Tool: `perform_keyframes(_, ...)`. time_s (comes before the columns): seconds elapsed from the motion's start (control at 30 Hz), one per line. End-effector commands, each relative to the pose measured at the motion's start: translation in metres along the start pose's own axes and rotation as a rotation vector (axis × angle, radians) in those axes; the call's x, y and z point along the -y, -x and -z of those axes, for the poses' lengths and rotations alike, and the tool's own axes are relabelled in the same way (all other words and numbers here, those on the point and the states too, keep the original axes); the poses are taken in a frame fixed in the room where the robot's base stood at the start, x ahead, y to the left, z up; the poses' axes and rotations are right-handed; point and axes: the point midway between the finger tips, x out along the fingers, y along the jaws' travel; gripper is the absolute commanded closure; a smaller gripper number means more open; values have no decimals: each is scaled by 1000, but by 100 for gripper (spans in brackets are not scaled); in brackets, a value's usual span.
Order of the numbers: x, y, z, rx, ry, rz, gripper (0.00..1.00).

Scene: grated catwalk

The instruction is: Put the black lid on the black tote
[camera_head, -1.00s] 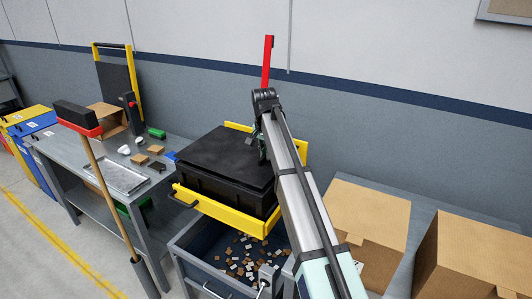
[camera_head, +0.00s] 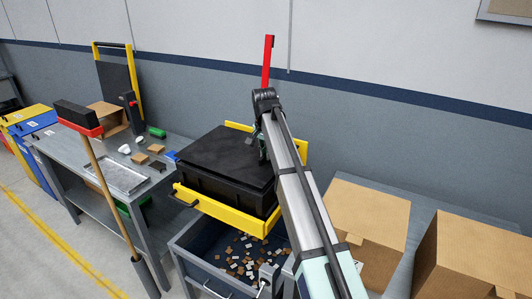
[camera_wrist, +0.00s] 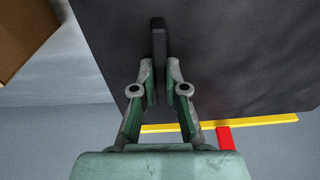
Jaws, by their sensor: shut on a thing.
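The black lid (camera_head: 225,152) lies over the black tote (camera_head: 218,190) in the head view. It looks level, but I cannot tell whether it is seated all round. The tote stands in a yellow frame (camera_head: 229,214). My gripper (camera_wrist: 165,100) is shut on the lid's raised black handle (camera_wrist: 158,42) in the wrist view. The lid's flat top (camera_wrist: 230,60) fills much of that view. In the head view my gripper (camera_head: 262,150) is at the lid's right side, and my arm hides part of that side.
A bin (camera_head: 205,255) with small scattered pieces is below the frame. Cardboard boxes (camera_head: 365,222) stand on the right. A workbench (camera_head: 75,160) with small items and a red-headed broom (camera_head: 85,128) are on the left. A red upright (camera_head: 267,62) rises behind the tote.

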Motion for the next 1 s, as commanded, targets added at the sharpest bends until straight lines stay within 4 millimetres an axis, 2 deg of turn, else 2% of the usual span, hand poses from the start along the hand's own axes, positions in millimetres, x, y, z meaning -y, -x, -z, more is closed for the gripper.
perform_keyframes(0.47,0,0,0,-1,0,2,100)
perform_keyframes(1.0,0,-18,-2,-1,0,2,100)
